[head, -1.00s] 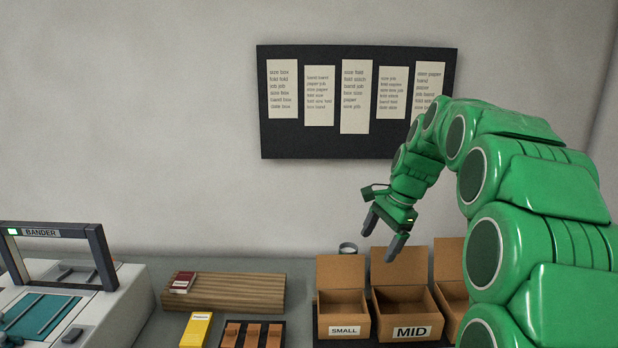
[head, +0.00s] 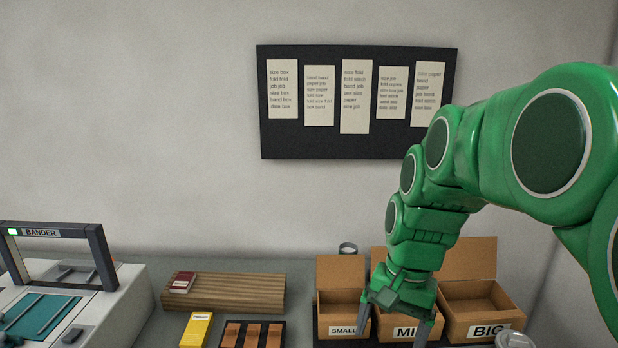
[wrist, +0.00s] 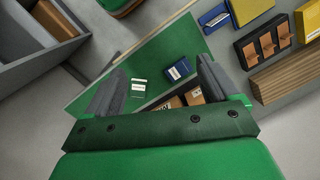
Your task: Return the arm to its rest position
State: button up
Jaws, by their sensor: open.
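My green arm (head: 465,155) reaches in from the right of the head view, arched, with its end hanging downward. My gripper (head: 394,324) is in front of the boxes marked SMALL (head: 341,312) and MID (head: 380,300), hiding part of both. Its grey fingers stand apart with nothing between them. In the wrist view the open fingers (wrist: 160,85) point over a green mat (wrist: 150,50). A small dark blue pack (wrist: 179,69) and a small pale and green item (wrist: 139,87) lie on that mat.
The box marked BIG (head: 480,305) stands at the right. A bander (head: 70,300) is at the left. A ribbed wooden block (head: 230,291) carries a dark red pack (head: 183,282). A yellow pack (head: 196,329) lies in front. A dark notice board (head: 290,140) hangs behind.

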jog(key=s+f+n, duration=0.2)
jog(key=s, duration=0.7)
jog(key=s+d+f+n+h, duration=0.1)
jog(key=s+f+n, duration=0.1)
jog(key=s, duration=0.6)
jog(key=shift+s+d+f+n+g+h, duration=0.3)
jog(key=shift+s+f+g, duration=0.1)
jog(key=shift+f, duration=0.35)
